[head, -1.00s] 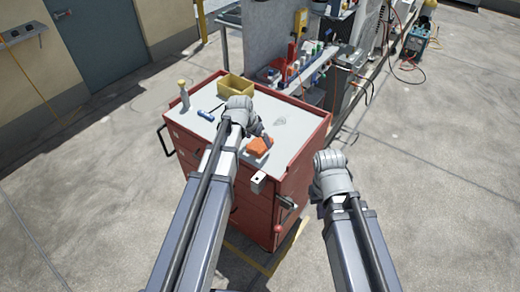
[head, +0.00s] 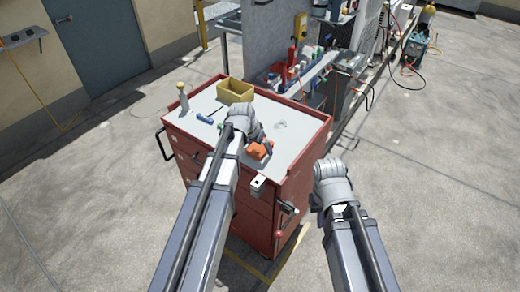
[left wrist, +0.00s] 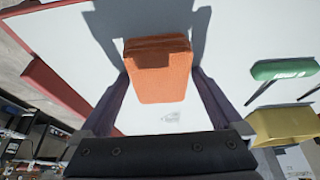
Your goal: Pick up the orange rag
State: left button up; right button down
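The folded orange rag (head: 259,151) lies on the white top of the red tool cabinet (head: 273,215), near its front edge. In the left wrist view the rag (left wrist: 160,75) shows between the two dark fingers of my left gripper (left wrist: 160,80). The fingers stand apart, one on each side of the rag, with a narrow gap beside it. In the head view my left gripper (head: 255,138) is over the cabinet top, partly hidden by its own wrist. My right gripper (head: 330,170) is beside the cabinet on the right; its fingers are hidden by the wrist.
A yellow bin (head: 235,91), a blue-handled tool (head: 205,118) and a yellow-capped bottle (head: 183,98) stand or lie farther back on the cabinet top. A green object (left wrist: 285,69) lies right of the rag in the wrist view. Open concrete floor is at right.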

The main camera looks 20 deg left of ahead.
aim_at(260, 147)
pick_arm(q)
jog(key=c, duration=1.1)
jog(key=shift+r, duration=0.1)
notch_tip(260, 147, up, 10)
jog(key=p, duration=1)
jog(key=shift+r, duration=0.15)
jog(key=o, duration=0.8)
jog(key=c, duration=0.6)
jog(key=shift+d, duration=0.1)
jog(key=shift+c, duration=0.3)
